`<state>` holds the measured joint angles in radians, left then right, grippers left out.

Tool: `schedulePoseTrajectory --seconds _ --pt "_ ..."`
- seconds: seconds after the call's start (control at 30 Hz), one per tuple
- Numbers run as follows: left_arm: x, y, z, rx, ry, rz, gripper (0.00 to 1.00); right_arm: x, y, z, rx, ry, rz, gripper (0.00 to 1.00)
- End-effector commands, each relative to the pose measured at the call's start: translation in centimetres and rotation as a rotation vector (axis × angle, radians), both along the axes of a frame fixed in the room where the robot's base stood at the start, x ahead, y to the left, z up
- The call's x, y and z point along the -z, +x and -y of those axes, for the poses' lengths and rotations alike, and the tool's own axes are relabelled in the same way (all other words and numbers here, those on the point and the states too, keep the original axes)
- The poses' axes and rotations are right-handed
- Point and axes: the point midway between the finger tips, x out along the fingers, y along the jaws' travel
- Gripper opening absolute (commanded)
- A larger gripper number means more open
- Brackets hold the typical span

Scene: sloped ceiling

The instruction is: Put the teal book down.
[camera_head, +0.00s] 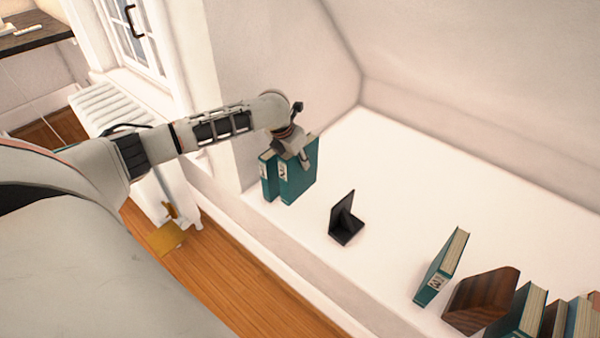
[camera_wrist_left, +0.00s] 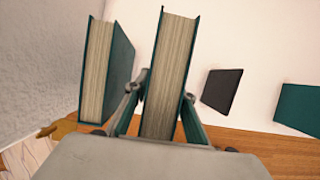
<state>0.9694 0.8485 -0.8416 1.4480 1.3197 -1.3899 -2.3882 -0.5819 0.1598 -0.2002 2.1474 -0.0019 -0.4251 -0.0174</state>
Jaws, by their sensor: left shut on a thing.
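My left gripper (camera_head: 298,150) is shut on a teal book (camera_head: 298,178) with a white spine label, gripping it from above. In the left wrist view the held book (camera_wrist_left: 165,85) stands between the two fingers, pages facing the camera. It is upright at the left end of the white ledge (camera_head: 400,190); I cannot tell whether its bottom edge touches the ledge. A second teal book (camera_head: 268,178) stands just left of it, and also shows in the left wrist view (camera_wrist_left: 100,75) with a narrow gap between them. My right gripper is not in view.
A black bookend (camera_head: 346,220) stands to the right, with bare ledge around it. Farther right are a leaning teal book (camera_head: 440,268), a dark wooden block (camera_head: 480,302) and several more books. A wall rises left of the books; the ledge's front edge drops to a wooden floor.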

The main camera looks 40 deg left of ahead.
Motion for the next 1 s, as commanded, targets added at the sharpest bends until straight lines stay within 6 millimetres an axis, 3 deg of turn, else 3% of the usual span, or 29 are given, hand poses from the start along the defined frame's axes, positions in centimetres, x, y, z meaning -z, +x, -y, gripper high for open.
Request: schedulePoseTrajectory --seconds 0.3,0.5,0.77,0.8,0.83,0.87,1.0 --pt "5.0 -0.1 0.1 0.000 -0.002 -0.004 0.00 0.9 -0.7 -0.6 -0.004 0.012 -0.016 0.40" --pt "5.0 0.1 0.0 0.000 -0.001 0.003 0.00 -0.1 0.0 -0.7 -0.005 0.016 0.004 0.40" --pt "5.4 0.1 0.0 -0.001 -0.001 0.002 0.00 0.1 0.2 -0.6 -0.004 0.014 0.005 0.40" --pt "5.5 -0.1 0.0 0.000 -0.001 -0.002 0.30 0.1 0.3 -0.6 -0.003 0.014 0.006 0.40" --pt "5.5 0.0 0.0 0.000 -0.001 -0.001 0.37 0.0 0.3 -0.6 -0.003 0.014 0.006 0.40" --pt "5.5 0.0 0.0 0.000 -0.001 -0.001 0.41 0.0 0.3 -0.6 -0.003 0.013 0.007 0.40" --pt "5.5 -0.1 0.0 0.000 -0.001 -0.002 0.41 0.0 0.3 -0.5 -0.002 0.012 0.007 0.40"
